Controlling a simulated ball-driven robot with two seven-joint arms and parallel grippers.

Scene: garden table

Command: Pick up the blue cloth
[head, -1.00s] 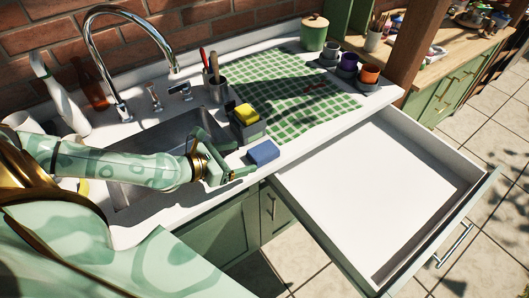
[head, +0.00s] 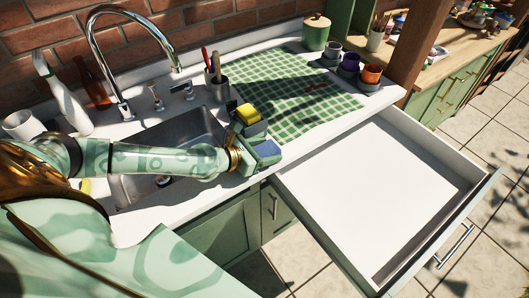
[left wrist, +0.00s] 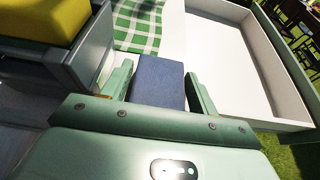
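The blue cloth (head: 266,147), a small folded block, lies on the white counter by the front edge, left of the open drawer. My left gripper (head: 264,153) has come up to it from the left. In the left wrist view the cloth (left wrist: 158,82) sits between the two green fingers of the gripper (left wrist: 160,85). The fingers are open, one on each side, with a visible gap at the left finger and a narrow one at the right. The cloth's near end is hidden behind the gripper body. My right gripper is not in view.
A grey caddy (head: 252,128) with a yellow sponge (head: 247,113) stands right beside the gripper. A green checked towel (head: 300,95) lies behind. The empty white drawer (head: 370,190) is open at right. The sink (head: 150,195) is at left.

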